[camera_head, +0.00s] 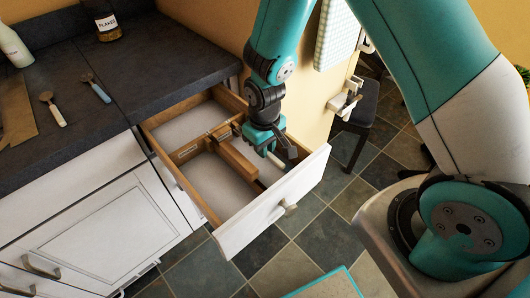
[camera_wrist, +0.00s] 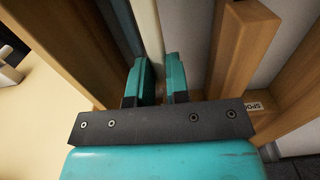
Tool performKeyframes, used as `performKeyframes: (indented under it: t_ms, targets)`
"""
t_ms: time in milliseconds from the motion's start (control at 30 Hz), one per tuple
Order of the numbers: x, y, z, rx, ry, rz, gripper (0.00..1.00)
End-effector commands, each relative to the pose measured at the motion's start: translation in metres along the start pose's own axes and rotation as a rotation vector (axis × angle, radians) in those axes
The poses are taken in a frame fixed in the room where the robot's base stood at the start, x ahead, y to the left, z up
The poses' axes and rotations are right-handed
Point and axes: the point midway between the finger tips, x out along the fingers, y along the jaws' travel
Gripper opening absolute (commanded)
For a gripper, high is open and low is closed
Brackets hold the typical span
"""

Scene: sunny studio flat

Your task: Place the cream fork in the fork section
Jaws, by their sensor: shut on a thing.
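My gripper (camera_head: 277,148) is low over the right-hand section of the open drawer (camera_head: 205,206). In the wrist view my gripper (camera_wrist: 161,78) is shut on a long cream handle (camera_wrist: 147,35), which I take as the cream fork. The fork also shows as a short pale piece (camera_head: 276,160) below the fingers in the head view; its tines are hidden. It lies between the drawer's side wall and a wooden divider (camera_wrist: 245,30). A label beginning "SPO" (camera_wrist: 255,106) sits on the wood at the right. I cannot read a fork label.
On the dark counter (camera_head: 165,60) lie a cream-handled utensil (camera_head: 53,109) and a blue-handled one (camera_head: 96,89), beside a brown board (camera_head: 16,112). A jar (camera_head: 107,27) and a pale bottle (camera_head: 14,46) stand behind. A dark chair (camera_head: 362,110) stands right of the drawer.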

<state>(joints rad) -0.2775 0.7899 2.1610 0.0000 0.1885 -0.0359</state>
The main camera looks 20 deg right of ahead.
Motion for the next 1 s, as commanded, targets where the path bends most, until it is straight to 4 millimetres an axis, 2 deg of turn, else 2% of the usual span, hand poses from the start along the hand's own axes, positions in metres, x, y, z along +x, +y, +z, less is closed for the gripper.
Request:
performKeyframes:
  t_ms: [100,200,467,967,1000]
  targets:
    - [0.020,0.000,0.001,-0.001,-0.004,0.000,0.00]
    - [0.028,0.000,0.000,-0.001,-0.002,0.000,0.00]
    - [0.029,-0.001,0.000,-0.001,-0.001,0.000,0.00]
    - [0.044,-0.001,0.001,0.000,-0.001,0.000,0.00]
    - [0.044,-0.001,0.001,0.000,-0.002,0.000,0.23]
